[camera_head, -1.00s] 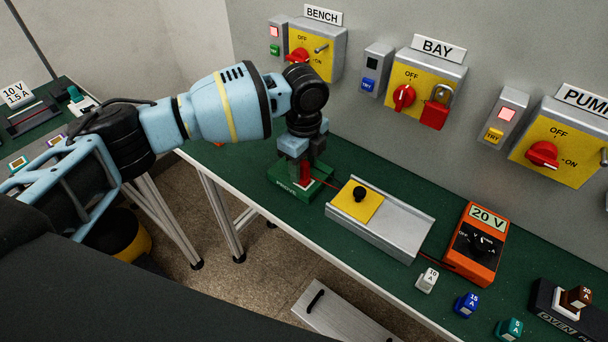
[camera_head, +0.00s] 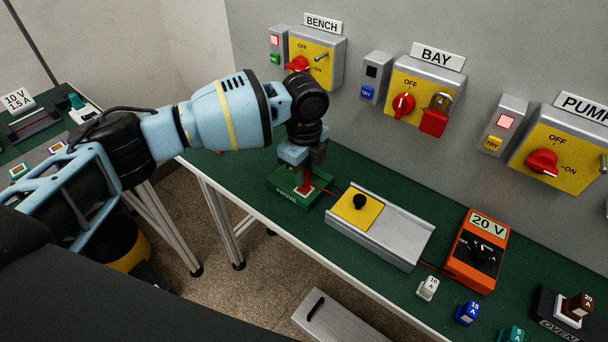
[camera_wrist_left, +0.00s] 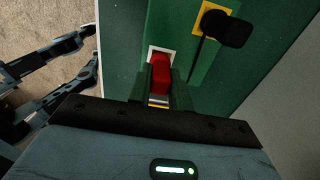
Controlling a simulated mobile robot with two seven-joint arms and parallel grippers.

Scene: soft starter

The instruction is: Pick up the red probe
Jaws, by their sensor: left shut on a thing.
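The red probe (camera_head: 304,183) stands upright at the green probe holder (camera_head: 287,196) near the bench's left end. My left gripper (camera_head: 303,168) points down from above and is shut on the probe. In the left wrist view the red probe (camera_wrist_left: 159,72) shows between the gripper's fingers (camera_wrist_left: 158,85), in front of a white-rimmed square on the green holder (camera_wrist_left: 190,70). I cannot tell whether the probe's lower end is still seated. A black probe (camera_wrist_left: 226,29) stands by a yellow-rimmed square beside it. My right gripper is not in view.
A grey tray with a yellow plate and black knob (camera_head: 358,207) lies right of the holder. An orange 20 V meter (camera_head: 476,249) and several small labelled blocks (camera_head: 467,312) are farther right. Switch boxes, including BENCH (camera_head: 317,60) and BAY (camera_head: 425,95), line the wall behind.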

